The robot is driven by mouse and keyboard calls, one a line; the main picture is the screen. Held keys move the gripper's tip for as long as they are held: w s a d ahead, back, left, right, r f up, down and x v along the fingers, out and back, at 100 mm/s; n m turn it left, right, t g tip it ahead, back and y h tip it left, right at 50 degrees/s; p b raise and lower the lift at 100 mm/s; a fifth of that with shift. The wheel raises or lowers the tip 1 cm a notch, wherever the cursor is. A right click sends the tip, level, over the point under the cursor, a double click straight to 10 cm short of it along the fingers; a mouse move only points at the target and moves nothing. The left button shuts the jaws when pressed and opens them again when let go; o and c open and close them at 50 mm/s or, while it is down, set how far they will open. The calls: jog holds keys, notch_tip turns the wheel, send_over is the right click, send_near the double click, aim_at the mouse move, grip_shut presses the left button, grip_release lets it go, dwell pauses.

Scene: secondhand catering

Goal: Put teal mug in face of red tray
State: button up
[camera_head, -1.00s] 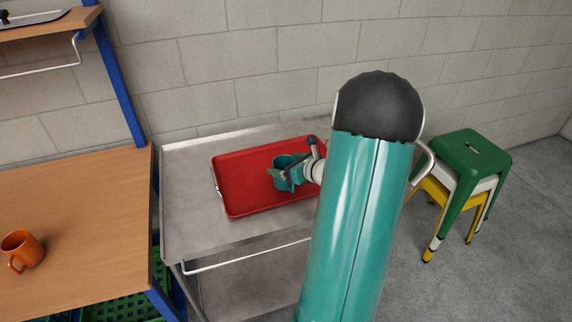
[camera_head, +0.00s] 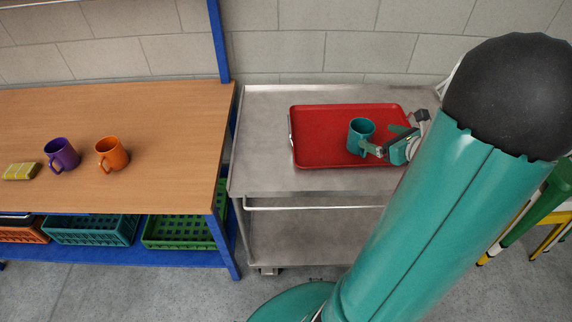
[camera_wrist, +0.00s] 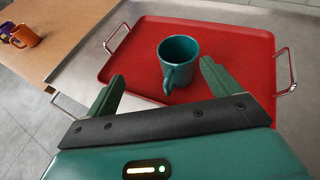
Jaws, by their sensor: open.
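The teal mug (camera_head: 361,134) stands upright on the red tray (camera_head: 318,151), right of the tray's middle in the head view. In the wrist view the mug (camera_wrist: 178,58) stands on the tray (camera_wrist: 222,34) with its handle toward my gripper. My gripper (camera_head: 385,146) is at the right of the mug in the head view. In the wrist view my gripper's (camera_wrist: 160,82) two fingers are spread and empty, with the mug ahead of and between them. The mug appears free of the fingers.
The tray lies on a steel trolley (camera_head: 268,175). A wooden bench (camera_head: 150,185) to the left holds a purple mug (camera_head: 62,154), an orange mug (camera_head: 112,153) and a yellow sponge-like block (camera_head: 20,171). Stacked stools (camera_head: 545,205) stand at the right. Bare steel lies in front of the tray.

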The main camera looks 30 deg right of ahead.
jog(key=w+a+r+n+g+y, duration=0.2)
jog(key=a+r+n+g+y, duration=0.1)
jog(key=a+n, duration=0.65)
jog(key=w+a+r+n+g+y, duration=0.25)
jog(key=a+n, duration=0.35)
jog(key=a, duration=0.7)
jog(key=s+a+r+n+g+h, duration=0.1)
jog(key=s+a+n, duration=0.4)
jog(key=n, duration=0.5)
jog(key=s+a+r+n+g+h, duration=0.1)
jog(key=s+a+r+n+h, duration=0.3)
jog(key=a+n, duration=0.5)
jog(key=shift+s+r+n, duration=0.35)
jog(key=shift+s+r, duration=0.15)
jog(key=shift+r, duration=0.2)
jog(key=shift+a+h, duration=0.1)
jog(key=shift+h, duration=0.15)
